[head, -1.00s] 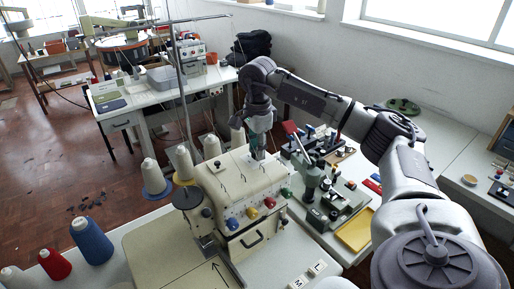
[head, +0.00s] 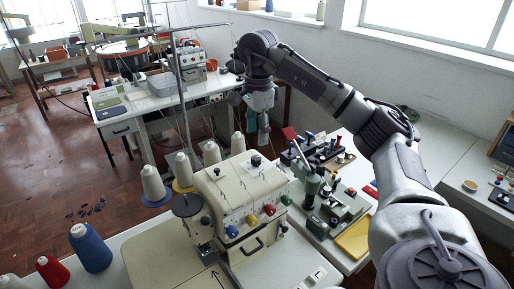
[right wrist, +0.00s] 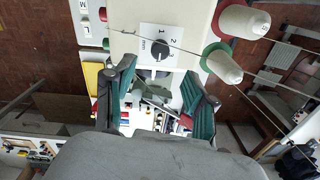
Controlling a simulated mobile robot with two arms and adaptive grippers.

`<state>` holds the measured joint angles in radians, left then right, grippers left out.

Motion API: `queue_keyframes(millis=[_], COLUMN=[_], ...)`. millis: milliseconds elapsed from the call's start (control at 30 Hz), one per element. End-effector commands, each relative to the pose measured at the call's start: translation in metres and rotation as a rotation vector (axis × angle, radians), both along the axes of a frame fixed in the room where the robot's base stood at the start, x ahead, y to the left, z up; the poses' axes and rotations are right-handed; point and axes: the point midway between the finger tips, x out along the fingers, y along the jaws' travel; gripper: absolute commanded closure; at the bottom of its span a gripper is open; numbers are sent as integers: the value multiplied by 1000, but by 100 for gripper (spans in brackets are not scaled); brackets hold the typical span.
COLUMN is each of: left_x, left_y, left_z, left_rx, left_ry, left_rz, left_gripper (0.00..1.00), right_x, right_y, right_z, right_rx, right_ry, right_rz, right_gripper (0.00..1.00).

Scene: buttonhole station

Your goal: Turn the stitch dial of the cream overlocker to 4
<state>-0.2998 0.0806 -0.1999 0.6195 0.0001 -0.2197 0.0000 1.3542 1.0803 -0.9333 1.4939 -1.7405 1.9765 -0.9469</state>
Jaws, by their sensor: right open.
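The cream overlocker (head: 222,190) stands on the table in the middle of the head view. Its stitch dial (head: 256,160) is a small black knob on a white plate on top. The right wrist view shows the dial (right wrist: 160,48) with printed numerals around it; I cannot tell which one it points at. My right gripper (head: 258,138) is open, above and behind the dial, apart from it. In the right wrist view its teal fingers (right wrist: 158,78) are spread with nothing between them, and the dial lies beyond them. My left gripper is not in view.
Thread cones (head: 185,168) stand behind and left of the overlocker, near a vertical thread pole (head: 182,90). Coloured knobs (head: 252,219) line its front. A green-grey machine (head: 325,205) and a yellow tray (head: 355,238) stand to the right. Blue and red spools (head: 90,248) are at front left.

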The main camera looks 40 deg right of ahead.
Motion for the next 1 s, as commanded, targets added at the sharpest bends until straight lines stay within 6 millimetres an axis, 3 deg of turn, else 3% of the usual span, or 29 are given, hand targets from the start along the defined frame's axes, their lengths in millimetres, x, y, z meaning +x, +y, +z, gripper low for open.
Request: queue_keyframes(millis=[67,300,1000], left_x=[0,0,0], left_y=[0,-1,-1], left_z=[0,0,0], left_rx=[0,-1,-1], left_ry=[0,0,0], left_rz=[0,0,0], left_gripper=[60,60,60], right_x=[0,-1,-1], right_y=[0,0,0], right_z=[18,37,41], right_rx=[1,-1,0], right_ry=[-4,-2,0], right_rz=[0,0,-1], right_gripper=[44,44,44])
